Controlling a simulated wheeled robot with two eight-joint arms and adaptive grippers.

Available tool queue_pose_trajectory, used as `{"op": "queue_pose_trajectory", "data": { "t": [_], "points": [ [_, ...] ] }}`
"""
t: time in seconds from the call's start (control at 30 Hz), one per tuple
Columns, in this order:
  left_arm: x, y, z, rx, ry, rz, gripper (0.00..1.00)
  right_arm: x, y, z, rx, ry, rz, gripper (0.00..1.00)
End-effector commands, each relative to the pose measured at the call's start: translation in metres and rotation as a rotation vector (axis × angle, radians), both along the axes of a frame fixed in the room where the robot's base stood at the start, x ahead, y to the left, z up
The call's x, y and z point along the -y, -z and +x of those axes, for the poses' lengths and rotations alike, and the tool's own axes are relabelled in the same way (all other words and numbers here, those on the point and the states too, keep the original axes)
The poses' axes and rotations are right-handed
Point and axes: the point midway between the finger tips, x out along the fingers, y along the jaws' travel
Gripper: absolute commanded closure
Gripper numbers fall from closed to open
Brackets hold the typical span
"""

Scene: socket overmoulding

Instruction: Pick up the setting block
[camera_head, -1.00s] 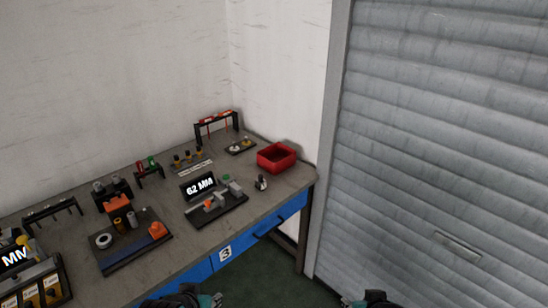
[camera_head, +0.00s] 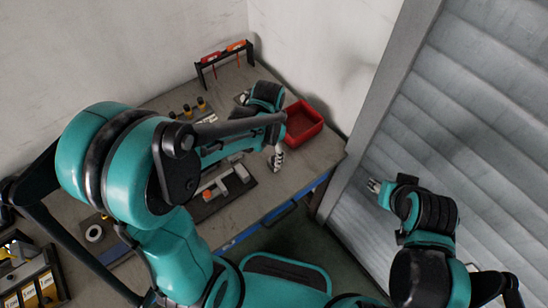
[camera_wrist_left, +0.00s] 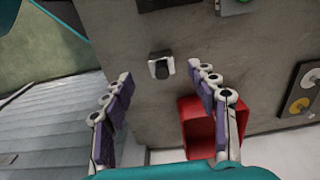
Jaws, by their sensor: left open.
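A small block with a pale metal body and a dark top, seemingly the setting block (camera_wrist_left: 161,66), stands on the grey bench in the left wrist view. My left gripper (camera_wrist_left: 160,75) is open and empty, with its two fingers pointing towards the block, one to each side in the picture; the fingers do not touch it. In the head view my left gripper (camera_head: 277,160) points down over the bench, and the block cannot be made out there. My right gripper (camera_head: 374,186) is away from the bench, in front of the shutter; its opening is unclear.
A red bin (camera_head: 303,138) stands close to my left gripper. A dark base plate (camera_head: 203,213) with grey and orange parts lies to its left. A tool rack (camera_head: 222,62) stands at the back. My left arm hides much of the bench.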

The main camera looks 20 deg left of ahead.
Motion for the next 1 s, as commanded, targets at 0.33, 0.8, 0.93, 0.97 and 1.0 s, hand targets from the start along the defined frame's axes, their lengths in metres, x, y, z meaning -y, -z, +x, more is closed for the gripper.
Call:
{"op": "queue_pose_trajectory", "data": {
  "t": [0.33, 0.8, 0.93, 0.97, 1.0],
  "points": [
    [0.003, 0.035, 0.004, -0.02, 0.022, 0.002, 0.41, 0.0, 0.01, 0.0, 0.0, 0.0, 0.0, 0.6],
    [0.009, 0.083, 0.013, -0.019, 0.02, 0.002, 0.41, 0.0, 0.033, 0.0, 0.0, 0.0, 0.0, 0.6],
    [0.009, 0.082, 0.013, -0.019, 0.02, 0.002, 0.41, 0.0, 0.031, 0.0, 0.0, 0.0, 0.0, 0.6],
    [0.009, 0.082, 0.013, -0.019, 0.02, 0.002, 0.47, 0.0, 0.031, 0.0, 0.0, 0.0, 0.0, 0.6],
    [0.009, 0.082, 0.013, -0.019, 0.02, 0.002, 0.57, 0.0, 0.031, 0.0, 0.0, 0.0, 0.0, 0.6]
  ]
}}
